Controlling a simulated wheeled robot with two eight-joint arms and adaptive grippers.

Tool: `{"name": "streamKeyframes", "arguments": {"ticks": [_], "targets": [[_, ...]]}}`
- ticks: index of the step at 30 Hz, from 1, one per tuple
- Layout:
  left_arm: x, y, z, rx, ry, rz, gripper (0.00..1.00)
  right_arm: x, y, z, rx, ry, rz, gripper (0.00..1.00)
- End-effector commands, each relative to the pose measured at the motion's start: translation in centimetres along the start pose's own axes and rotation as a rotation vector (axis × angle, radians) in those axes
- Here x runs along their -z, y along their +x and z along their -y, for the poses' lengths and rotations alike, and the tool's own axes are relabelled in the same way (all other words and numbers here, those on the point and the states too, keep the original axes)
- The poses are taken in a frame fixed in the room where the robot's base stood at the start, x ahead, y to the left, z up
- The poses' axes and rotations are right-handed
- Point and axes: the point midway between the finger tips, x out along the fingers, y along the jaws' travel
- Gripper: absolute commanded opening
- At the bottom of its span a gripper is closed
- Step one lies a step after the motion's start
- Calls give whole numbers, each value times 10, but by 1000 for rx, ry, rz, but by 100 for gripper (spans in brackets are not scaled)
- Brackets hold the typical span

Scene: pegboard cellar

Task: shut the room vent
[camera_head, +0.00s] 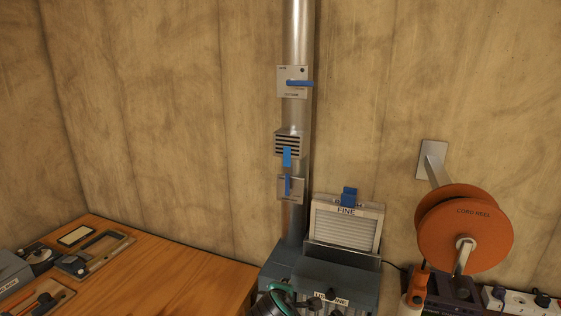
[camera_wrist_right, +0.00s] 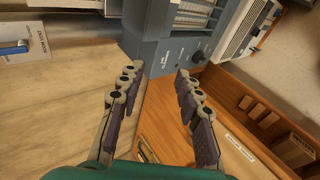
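A small grey louvred vent box (camera_head: 288,143) sits on the front of the vertical metal duct. A blue tab (camera_head: 287,157) hangs at its lower edge; dark slots show between the louvres. Above it is a plate (camera_head: 291,75) with a blue lever (camera_head: 299,83) lying level. Below is another plate (camera_head: 297,193) with an upright blue lever (camera_head: 288,185). A plate with a blue part (camera_wrist_right: 14,49) shows in the right wrist view. My right gripper (camera_wrist_right: 157,78) is open and empty; it seems to show at the head view's bottom edge (camera_head: 274,301), below the vent. My left gripper is not visible.
A blue-grey machine (camera_head: 345,275) stands at the duct's foot, with a filter panel marked FINE (camera_head: 345,228) on it. An orange cord reel (camera_head: 465,228) juts from the wall at right. A wooden bench (camera_head: 180,275) with tool trays is at left. The wall left of the duct is clear.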

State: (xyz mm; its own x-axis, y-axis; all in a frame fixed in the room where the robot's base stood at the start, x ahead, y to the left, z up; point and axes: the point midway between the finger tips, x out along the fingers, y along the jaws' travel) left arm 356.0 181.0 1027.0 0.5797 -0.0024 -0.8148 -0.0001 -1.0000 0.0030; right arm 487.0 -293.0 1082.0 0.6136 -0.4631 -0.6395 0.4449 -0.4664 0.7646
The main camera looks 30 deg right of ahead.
Motion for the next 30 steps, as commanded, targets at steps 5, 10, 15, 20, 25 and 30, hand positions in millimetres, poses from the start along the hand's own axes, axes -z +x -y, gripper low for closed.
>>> {"name": "streamKeyframes", "arguments": {"ticks": [5, 10, 15, 20, 25, 30], "targets": [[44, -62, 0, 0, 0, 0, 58, 25, 13, -140, -222, -593, 196, 34], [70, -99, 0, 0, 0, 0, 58, 50, 28, -223, -351, -1090, 427, 34], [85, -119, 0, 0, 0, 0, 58, 69, 38, -262, -402, -1402, 609, 34], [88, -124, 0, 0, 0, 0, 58, 75, 44, -273, -414, -1516, 683, 34], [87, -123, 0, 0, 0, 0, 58, 71, 62, -287, -412, -1527, 692, 34], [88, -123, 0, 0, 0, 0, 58, 67, 83, -305, -413, -1525, 690, 34]]}}
